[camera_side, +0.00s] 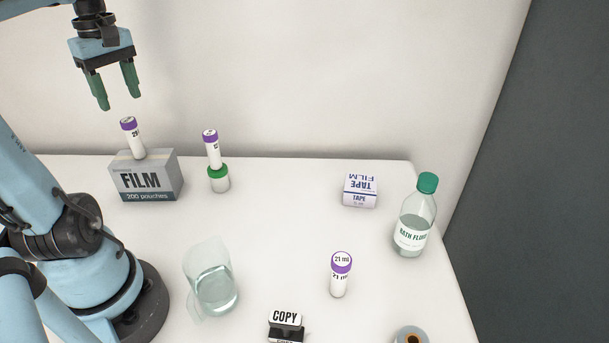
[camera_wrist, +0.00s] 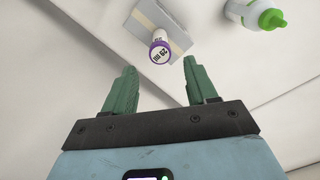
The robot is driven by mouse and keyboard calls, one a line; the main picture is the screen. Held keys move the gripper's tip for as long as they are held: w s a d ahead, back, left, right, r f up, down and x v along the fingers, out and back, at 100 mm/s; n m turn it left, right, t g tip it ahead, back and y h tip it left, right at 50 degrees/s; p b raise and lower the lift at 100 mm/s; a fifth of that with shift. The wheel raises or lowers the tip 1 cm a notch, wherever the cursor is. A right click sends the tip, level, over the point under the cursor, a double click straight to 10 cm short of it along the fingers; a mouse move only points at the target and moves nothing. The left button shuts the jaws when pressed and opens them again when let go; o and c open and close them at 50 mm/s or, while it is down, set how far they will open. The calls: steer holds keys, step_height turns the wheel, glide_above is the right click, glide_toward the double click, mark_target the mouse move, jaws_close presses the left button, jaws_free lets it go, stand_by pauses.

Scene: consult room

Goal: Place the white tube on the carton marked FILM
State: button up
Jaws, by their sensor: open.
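The grey carton marked FILM (camera_side: 146,184) stands on the table at the left; part of it shows in the wrist view (camera_wrist: 179,20). A white tube with a purple lid (camera_side: 134,142) stands upright on its top; its lid, marked 29 ml, faces the wrist view (camera_wrist: 160,52). My gripper (camera_side: 118,101) is open and empty, above this tube and apart from it. In the wrist view the lid lies ahead, between the fingers (camera_wrist: 156,78). Another purple-lidded white tube (camera_side: 214,155) shows just above a green-topped container. A third, marked 21 ml (camera_side: 339,280), stands at the front right.
The green-topped container (camera_side: 219,181) stands right of the carton. A glass beaker (camera_side: 211,286) and a COPY stamp (camera_side: 286,322) are nearer the front. The table's middle is clear.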

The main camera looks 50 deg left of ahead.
steer(key=shift+r, duration=0.2)
steer(key=shift+w+d, duration=0.25)
steer(key=shift+w, duration=0.05)
steer(key=w+d+f+m+t, duration=0.2)
steer(key=w+d+f+m, duration=0.1)
steer(key=d+m, duration=0.3)
steer(key=w+d+f+m+t, duration=0.2)
steer(key=w+d+m, duration=0.3)
steer(key=d, duration=0.6)
steer(key=w+d+f+m+t, duration=0.3)
steer(key=d+f+m, duration=0.1)
steer(key=d+m, duration=0.4)
steer(key=shift+w+d+f+m, duration=0.2)
steer(key=shift+w+m, duration=0.2)
steer(key=shift+m, duration=0.2)
